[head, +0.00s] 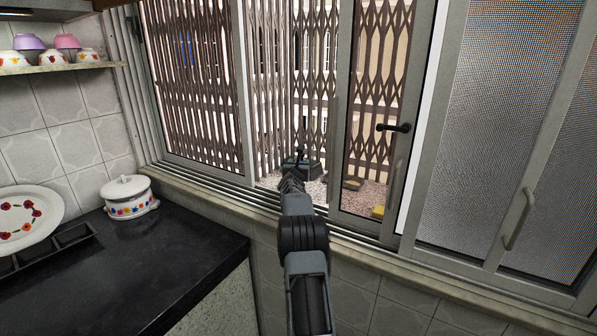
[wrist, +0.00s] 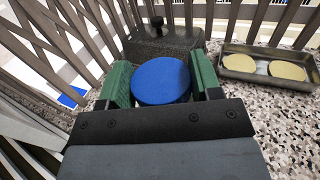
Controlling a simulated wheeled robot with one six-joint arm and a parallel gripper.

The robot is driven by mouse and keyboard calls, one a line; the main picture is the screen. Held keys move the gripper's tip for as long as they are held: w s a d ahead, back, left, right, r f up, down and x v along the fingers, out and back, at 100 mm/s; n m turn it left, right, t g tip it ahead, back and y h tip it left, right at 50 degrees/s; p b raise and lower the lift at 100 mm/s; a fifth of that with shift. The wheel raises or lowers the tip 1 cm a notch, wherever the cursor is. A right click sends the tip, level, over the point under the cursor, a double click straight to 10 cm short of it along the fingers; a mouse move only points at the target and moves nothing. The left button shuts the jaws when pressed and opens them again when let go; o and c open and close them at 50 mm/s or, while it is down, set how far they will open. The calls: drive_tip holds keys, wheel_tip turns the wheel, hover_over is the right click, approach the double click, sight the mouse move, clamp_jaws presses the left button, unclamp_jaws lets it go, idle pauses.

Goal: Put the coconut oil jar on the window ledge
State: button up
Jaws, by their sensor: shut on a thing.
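The coconut oil jar shows as a round blue lid (wrist: 161,81) in the wrist view. My gripper (wrist: 162,74) is shut on it, with one green finger pad on each side. The jar's body below the lid is hidden, so I cannot tell whether its base touches the ledge. The window ledge (wrist: 290,125) is a speckled stone surface around the jar, and it also shows in the head view (head: 318,190) beyond the open window. In the head view my arm reaches over the sill, and the jar is hidden behind it.
A dark block with a black knob (wrist: 165,44) stands just behind the jar. A metal tray (wrist: 236,65) with two yellow pieces lies to the right. Lattice bars (head: 285,60) close the far side. The window frame (head: 340,130) stands right of my arm. Speckled ledge is clear at right front.

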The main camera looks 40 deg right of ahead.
drive_tip(key=shift+f, duration=1.25)
drive_tip(key=shift+f+b, duration=0.15)
drive_tip(key=shift+b, duration=0.25)
drive_tip(key=o, duration=1.3)
drive_tip(key=shift+c, duration=0.2)
drive_tip(key=shift+a+p, duration=0.1)
drive_tip(key=shift+p, duration=0.25)
